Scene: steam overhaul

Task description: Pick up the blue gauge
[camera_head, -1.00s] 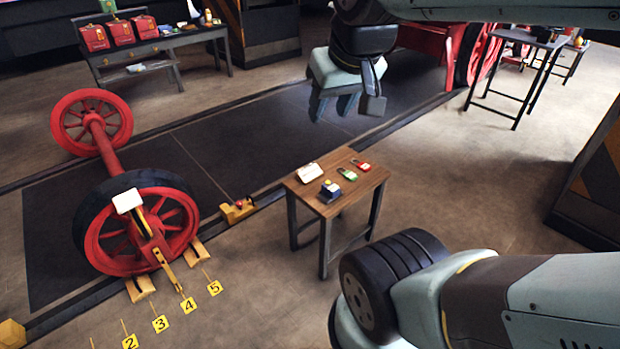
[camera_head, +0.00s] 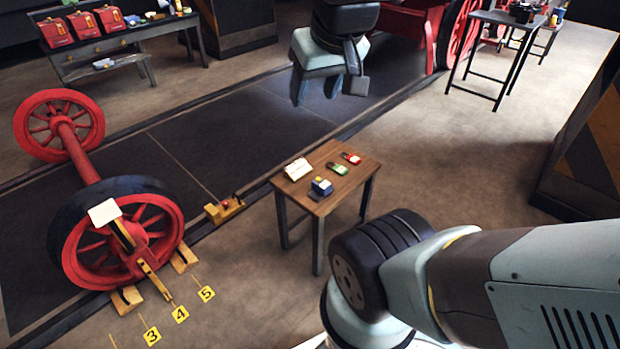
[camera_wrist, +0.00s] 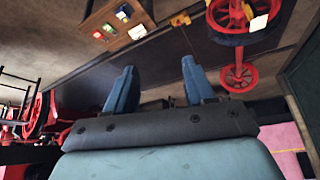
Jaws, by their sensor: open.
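A small wooden table (camera_head: 312,204) stands in the middle of the head view. My gripper (camera_head: 328,92) is open and empty, in the air beyond the table and well apart from the gauge. In the wrist view my gripper's two fingers (camera_wrist: 158,88) are spread with nothing between them.
A white card (camera_head: 298,169), a green tag-like item (camera_head: 337,169) and a red one (camera_head: 351,157) share the tabletop. A red wheelset (camera_head: 118,235) stands at left. A yellow block (camera_head: 225,209) sits by the rail. A dark striped cabinet (camera_head: 590,160) stands at right.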

